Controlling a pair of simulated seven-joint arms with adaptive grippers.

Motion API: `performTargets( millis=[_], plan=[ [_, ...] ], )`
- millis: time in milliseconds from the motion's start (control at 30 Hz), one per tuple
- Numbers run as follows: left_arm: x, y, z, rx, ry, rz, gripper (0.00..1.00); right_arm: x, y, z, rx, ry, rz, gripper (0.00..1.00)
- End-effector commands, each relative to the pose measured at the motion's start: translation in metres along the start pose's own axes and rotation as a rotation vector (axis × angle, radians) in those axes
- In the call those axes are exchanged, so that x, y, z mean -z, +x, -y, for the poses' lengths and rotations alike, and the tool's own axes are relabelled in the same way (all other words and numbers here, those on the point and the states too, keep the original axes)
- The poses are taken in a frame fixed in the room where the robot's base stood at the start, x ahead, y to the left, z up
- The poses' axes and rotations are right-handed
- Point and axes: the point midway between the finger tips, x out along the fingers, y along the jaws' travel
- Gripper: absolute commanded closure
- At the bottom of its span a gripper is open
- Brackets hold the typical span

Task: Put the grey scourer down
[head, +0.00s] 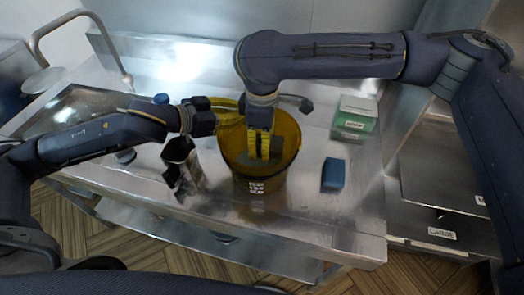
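A grey patch (276,157), which looks like the grey scourer, shows low inside the amber bucket (290,135). My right gripper (259,157) points down into the bucket. Its yellow fingers are close together, with their tips at the grey patch. I cannot tell whether they hold it or only touch it. My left gripper (232,113) is at the bucket's left rim, its dark body just outside. Its fingers blend with the amber rim, so I cannot tell whether they are open or shut.
The bucket stands on a shiny metal counter (300,225). A blue block (333,174) lies to its right, with a green and white box (355,118) behind. A black and silver object (181,165) stands to the left. A metal tap (88,18) is at the back left. The front of the counter is clear.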

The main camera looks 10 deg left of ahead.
Motion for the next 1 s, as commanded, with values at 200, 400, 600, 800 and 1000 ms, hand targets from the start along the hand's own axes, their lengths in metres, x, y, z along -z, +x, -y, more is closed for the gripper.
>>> performTargets(
  millis=[200,400,600,800,1000],
  plan=[
    [-0.002,0.000,-0.001,-0.001,-0.002,0.004,1.00,0.000,0.011,0.000,0.002,0.002,-0.001,0.74],
    [-0.002,0.000,-0.001,-0.001,-0.002,0.004,1.00,0.000,0.034,0.001,0.003,0.002,-0.001,0.74],
    [-0.002,0.000,-0.001,-0.001,-0.002,0.004,1.00,0.000,0.046,0.000,0.000,0.002,-0.001,0.74],
    [-0.002,0.000,-0.001,-0.001,-0.002,0.004,1.00,0.000,0.048,0.000,0.000,0.002,-0.001,0.74],
    [-0.002,0.000,-0.001,-0.001,-0.002,0.004,1.00,0.000,0.049,0.000,0.000,0.003,0.000,0.74]
  ],
)
